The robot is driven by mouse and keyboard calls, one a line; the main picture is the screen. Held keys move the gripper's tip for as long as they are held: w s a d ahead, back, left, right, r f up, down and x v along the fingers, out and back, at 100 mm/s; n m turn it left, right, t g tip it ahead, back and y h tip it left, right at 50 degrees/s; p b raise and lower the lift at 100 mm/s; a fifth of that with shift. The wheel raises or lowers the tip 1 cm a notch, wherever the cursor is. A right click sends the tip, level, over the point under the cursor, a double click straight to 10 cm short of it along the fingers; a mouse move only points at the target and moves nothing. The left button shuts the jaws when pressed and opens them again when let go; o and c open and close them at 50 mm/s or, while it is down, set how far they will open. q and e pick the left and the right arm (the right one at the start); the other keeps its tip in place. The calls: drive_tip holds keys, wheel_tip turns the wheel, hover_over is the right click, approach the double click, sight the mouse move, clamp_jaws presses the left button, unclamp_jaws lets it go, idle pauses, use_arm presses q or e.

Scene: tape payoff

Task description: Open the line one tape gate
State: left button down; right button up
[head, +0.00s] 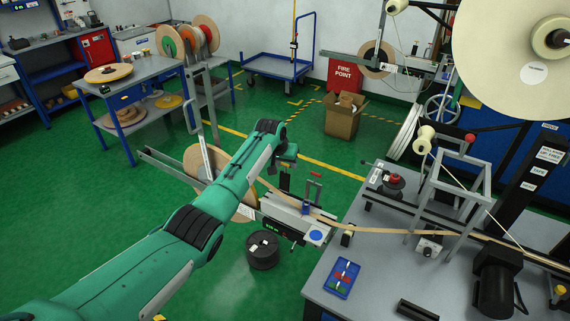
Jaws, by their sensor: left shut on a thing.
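My left arm reaches in from the lower left, and its gripper (286,172) hangs over the tape unit (290,218) beside the grey bench. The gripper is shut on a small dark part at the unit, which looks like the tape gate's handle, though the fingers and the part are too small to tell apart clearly. Just right of it stands an upright lever with a red top (316,174) and a blue block (306,207) at its foot. Tan tape (390,231) runs from the unit to the right across the bench. My right gripper is not in view.
A large tape reel (215,168) stands behind my left arm. A black round weight (263,250) is on the floor below the unit. The grey bench (385,275) carries a blue tray (343,278), a metal frame (455,190) and a black motor (497,280).

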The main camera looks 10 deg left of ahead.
use_arm(q)
drive_tip(key=shift+r, duration=0.1)
drive_tip(key=c, duration=0.9)
unclamp_jaws()
drive_tip(key=shift+c, duration=0.2)
drive_tip(key=shift+o, duration=0.3)
drive_tip(key=shift+w+d, duration=0.1)
drive_tip(key=shift+w, duration=0.05)
drive_tip(key=b+v, duration=0.3)
drive_tip(key=v, duration=1)
drive_tip(key=shift+s+r, duration=0.2)
drive_tip(key=shift+s, duration=0.05)
drive_tip(key=shift+f, duration=0.1)
